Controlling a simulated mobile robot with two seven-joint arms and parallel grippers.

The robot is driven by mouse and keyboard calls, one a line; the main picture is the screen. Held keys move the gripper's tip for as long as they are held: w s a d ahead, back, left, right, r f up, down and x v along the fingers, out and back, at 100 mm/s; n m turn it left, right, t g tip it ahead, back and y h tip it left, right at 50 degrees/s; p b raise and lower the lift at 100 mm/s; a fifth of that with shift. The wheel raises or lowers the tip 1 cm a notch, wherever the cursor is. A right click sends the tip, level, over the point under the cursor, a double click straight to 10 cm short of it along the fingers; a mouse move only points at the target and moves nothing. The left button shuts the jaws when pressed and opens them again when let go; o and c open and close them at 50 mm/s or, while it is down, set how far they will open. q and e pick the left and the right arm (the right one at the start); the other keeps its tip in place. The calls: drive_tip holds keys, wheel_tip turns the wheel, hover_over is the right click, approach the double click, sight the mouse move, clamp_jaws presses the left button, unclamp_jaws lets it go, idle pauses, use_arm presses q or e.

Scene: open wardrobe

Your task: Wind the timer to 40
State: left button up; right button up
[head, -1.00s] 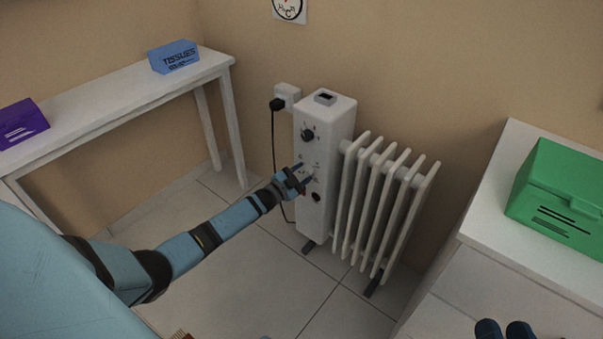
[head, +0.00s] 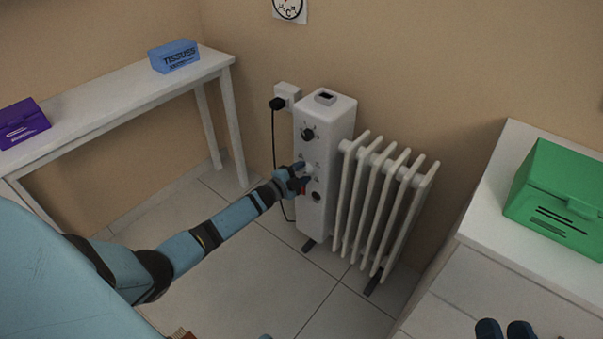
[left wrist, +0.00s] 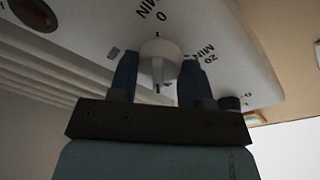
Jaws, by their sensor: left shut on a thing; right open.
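The timer knob (left wrist: 161,62) is a white dial on the heater's control panel, marked with MIN, 0 and 20 in the left wrist view. A pointer line on it faces the lower side of that picture. My left gripper (left wrist: 158,75) has its two dark blue fingers on either side of the knob and is shut on it. In the head view my left gripper (head: 302,180) is at the middle of the panel and mostly hides the knob. My right gripper (head: 505,329) shows at the bottom right edge, open and empty.
The white oil heater (head: 340,115) stands on the tiled floor by the wall, with a black knob (head: 308,135) above and another control (head: 317,197) below. A white table (head: 110,93) stands left. A cabinet with a green box (head: 560,195) is at right.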

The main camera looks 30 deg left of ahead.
use_arm(q)
drive_tip(key=o, duration=0.9)
use_arm(e)
drive_tip(key=shift+r, duration=0.1)
use_arm(q)
drive_tip(key=shift+p+v, duration=2.2)
drive_tip(key=shift+v, duration=4.7)
use_arm(e)
drive_tip(key=shift+d+r+m+t+h, duration=0.2)
drive_tip(key=shift+r+t, duration=0.2)
drive_tip(key=shift+r, duration=0.55)
drive_tip(key=shift+d+r+m+t+h, duration=0.15)
drive_tip(key=shift+r+t, duration=0.25)
drive_tip(key=shift+r, duration=0.5)
